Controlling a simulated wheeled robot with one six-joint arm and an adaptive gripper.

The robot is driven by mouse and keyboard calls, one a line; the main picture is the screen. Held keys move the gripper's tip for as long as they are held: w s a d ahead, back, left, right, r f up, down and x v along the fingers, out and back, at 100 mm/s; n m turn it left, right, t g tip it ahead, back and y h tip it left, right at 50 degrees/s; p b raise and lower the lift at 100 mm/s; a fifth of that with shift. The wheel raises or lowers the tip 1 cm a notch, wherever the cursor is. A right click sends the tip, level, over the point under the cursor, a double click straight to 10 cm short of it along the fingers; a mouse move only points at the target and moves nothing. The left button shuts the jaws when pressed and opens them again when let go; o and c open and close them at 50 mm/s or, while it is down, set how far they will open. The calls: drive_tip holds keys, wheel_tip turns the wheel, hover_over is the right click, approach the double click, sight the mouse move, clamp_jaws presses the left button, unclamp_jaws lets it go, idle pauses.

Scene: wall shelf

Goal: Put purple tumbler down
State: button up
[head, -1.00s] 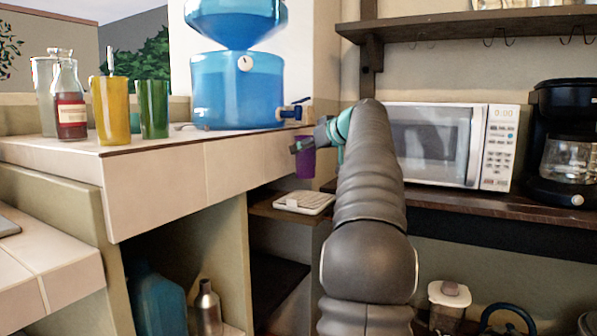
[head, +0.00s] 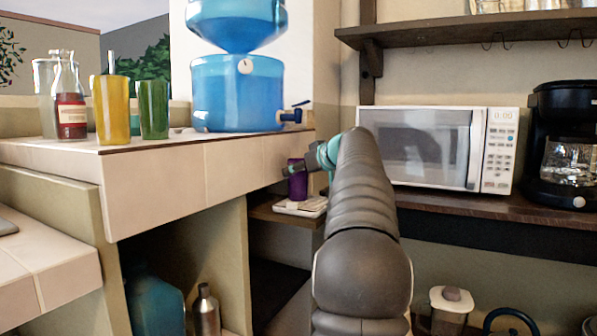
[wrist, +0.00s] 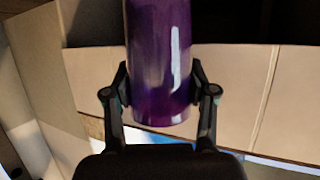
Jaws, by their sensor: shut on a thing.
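The purple tumbler (head: 297,180) is upright in my gripper (head: 305,166), just above or on a small white tray-like item (head: 300,207) on the low wooden shelf (head: 265,209). I cannot tell whether its base touches the white item. In the wrist view the tumbler (wrist: 158,65) fills the middle, with my gripper's (wrist: 160,98) two dark fingers closed on its sides. My arm hides part of the shelf to the right.
A blue water dispenser (head: 238,92) stands on the tiled counter (head: 150,185) above left, beside a yellow tumbler (head: 112,110), a green tumbler (head: 153,108) and a bottle (head: 70,105). A microwave (head: 430,147) and coffee maker (head: 563,145) stand at right.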

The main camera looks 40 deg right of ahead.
drive_tip(key=o, duration=1.3)
drive_tip(key=shift+s+r+p, duration=0.15)
drive_tip(key=shift+r+p, duration=0.05)
drive_tip(key=shift+p, duration=0.1)
drive_tip(key=v, duration=1.1)
drive_tip(key=shift+s+a+r+b, duration=0.1)
drive_tip(key=shift+s+r+b, duration=0.05)
drive_tip(key=shift+s+b, duration=0.2)
